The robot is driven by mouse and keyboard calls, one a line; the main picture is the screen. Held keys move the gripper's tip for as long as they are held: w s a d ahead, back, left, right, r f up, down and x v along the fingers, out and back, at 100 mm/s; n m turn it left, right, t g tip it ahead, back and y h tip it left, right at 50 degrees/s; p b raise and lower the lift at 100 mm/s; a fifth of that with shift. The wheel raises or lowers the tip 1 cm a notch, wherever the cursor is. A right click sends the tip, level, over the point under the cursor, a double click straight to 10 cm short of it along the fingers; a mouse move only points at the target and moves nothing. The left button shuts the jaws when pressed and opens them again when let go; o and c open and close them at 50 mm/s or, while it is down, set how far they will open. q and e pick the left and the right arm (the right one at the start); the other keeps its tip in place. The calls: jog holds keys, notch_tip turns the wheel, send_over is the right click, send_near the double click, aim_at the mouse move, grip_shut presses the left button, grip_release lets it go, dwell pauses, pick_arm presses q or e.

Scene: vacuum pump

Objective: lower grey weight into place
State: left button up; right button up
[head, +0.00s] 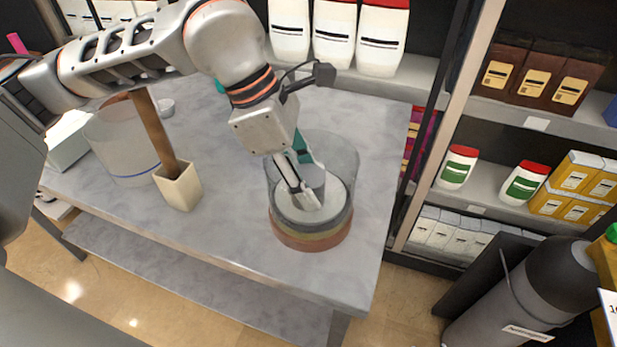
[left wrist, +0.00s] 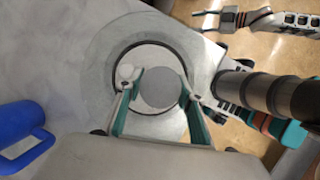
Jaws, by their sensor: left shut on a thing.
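My left gripper (head: 300,192) points down into a clear cylinder (head: 340,158) and is shut on the grey weight (head: 314,178), a short round block. In the left wrist view the weight (left wrist: 158,90) shows as a grey disc between the two fingers (left wrist: 160,98). Below it is a pale round plate (head: 337,197) with a dark rim, above olive and reddish-brown bands (head: 310,243). The weight is inside the cylinder, close above or on the plate; I cannot tell if they touch.
The grey table (head: 225,245) carries a cream cup (head: 181,187) with a brown rod (head: 152,128) and a clear vessel (head: 118,150) left of it. Shelves (head: 480,195) stand right; the table's front right is clear.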

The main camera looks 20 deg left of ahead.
dwell(0.4)
pick_arm(q)
jog(key=o, duration=1.5)
jog(key=shift+f, duration=0.1)
